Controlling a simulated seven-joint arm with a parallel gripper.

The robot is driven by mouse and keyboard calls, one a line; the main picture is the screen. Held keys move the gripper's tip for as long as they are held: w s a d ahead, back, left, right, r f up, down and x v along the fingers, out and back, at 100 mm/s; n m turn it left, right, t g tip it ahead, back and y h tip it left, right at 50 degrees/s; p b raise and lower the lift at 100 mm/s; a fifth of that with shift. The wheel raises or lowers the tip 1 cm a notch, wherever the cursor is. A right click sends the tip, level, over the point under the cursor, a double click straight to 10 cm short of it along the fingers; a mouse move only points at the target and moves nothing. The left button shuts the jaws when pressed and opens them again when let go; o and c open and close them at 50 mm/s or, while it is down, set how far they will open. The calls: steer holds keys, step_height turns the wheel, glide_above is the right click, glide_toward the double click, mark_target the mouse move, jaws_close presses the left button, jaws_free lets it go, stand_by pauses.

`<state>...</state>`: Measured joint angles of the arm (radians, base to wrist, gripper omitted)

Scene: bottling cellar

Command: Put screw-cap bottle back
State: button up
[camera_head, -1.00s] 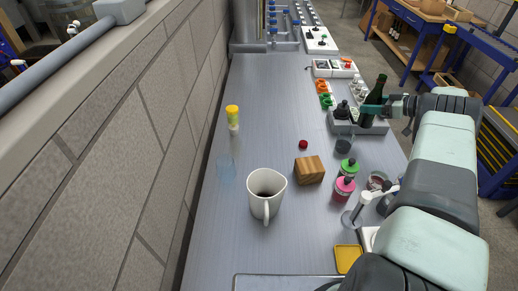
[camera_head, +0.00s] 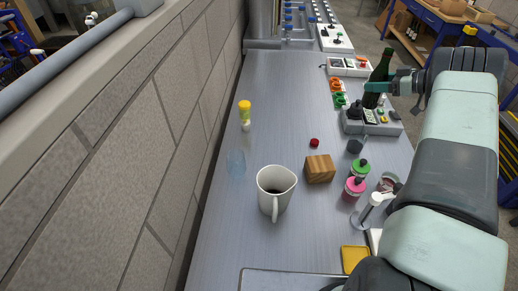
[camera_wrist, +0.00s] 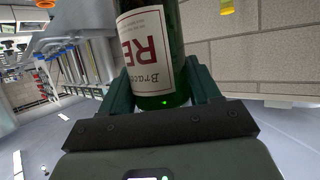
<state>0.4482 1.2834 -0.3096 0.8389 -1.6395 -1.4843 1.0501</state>
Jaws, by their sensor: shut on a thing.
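The screw-cap bottle (camera_head: 380,72) is dark green glass and stands roughly upright in my gripper (camera_head: 378,88), above the grey control panel at the right side of the bench. In the wrist view the bottle (camera_wrist: 152,50) shows a white label with red letters, between the two teal fingers of my gripper (camera_wrist: 155,92). The fingers are shut on it. The bottle's lower end appears clear of the panel, though the exact gap is hard to tell. A small red cap (camera_head: 314,142) lies on the bench.
The grey control panel (camera_head: 390,127) stands below the bottle.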

steer(key=s+a+n+g+y, duration=0.1)
steer(key=s+a+n+g, duration=0.15)
steer(key=a, duration=0.95)
steer(key=s+a+n+g, duration=0.2)
steer(key=s+a, duration=0.2)
steer(key=a, duration=0.8)
steer(key=s+a+n+g+y, duration=0.1)
steer(key=s+a+n+g, duration=0.15)
steer(key=a, duration=1.05)
steer(key=f, duration=1.4)
steer(key=shift+w+d+f, duration=0.1)
steer(key=shift+d+f, duration=0.15)
steer(key=shift+f, duration=0.15)
steer(key=shift+f, duration=0.15)
steer(key=o, duration=1.4)
steer(key=shift+c, duration=0.2)
